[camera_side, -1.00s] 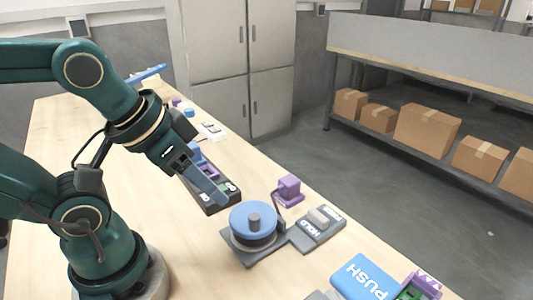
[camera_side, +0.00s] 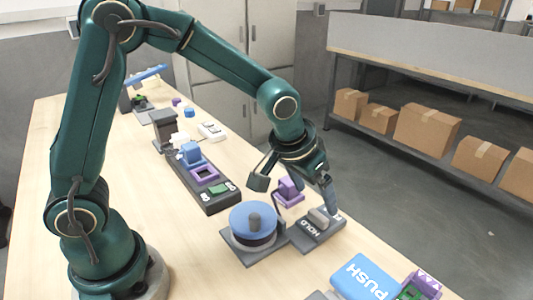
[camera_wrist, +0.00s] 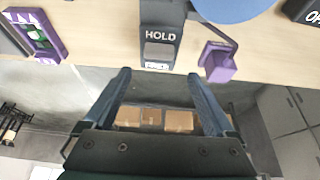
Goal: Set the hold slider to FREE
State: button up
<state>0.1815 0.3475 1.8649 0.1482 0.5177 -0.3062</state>
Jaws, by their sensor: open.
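The hold slider is a dark grey block (camera_side: 306,238) with a light grey knob (camera_side: 318,216) and the word HOLD on top. A second label at its other end is partly covered by my gripper in the side view. In the wrist view the block (camera_wrist: 160,20) sits top centre, its pale knob (camera_wrist: 158,51) between HOLD and a small, hard-to-read label. My gripper (camera_side: 296,194) is open and empty, pointing down, its fingers wide apart above and around the slider's far end. In the wrist view my gripper (camera_wrist: 158,76) has its fingertips just below the block.
A blue dial (camera_side: 252,220) stands left of the slider. A purple block (camera_side: 289,191) on a bent arm is close to my gripper. A blue PUSH plate (camera_side: 362,278) lies nearer the camera. The table edge runs just beyond the slider.

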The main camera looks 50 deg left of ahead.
aim_at(318, 214)
jog(key=shift+s+d+f, duration=0.1)
jog(key=shift+d+f, duration=0.05)
jog(key=shift+f, duration=0.65)
jog(key=shift+x, duration=2.2)
grip_shut()
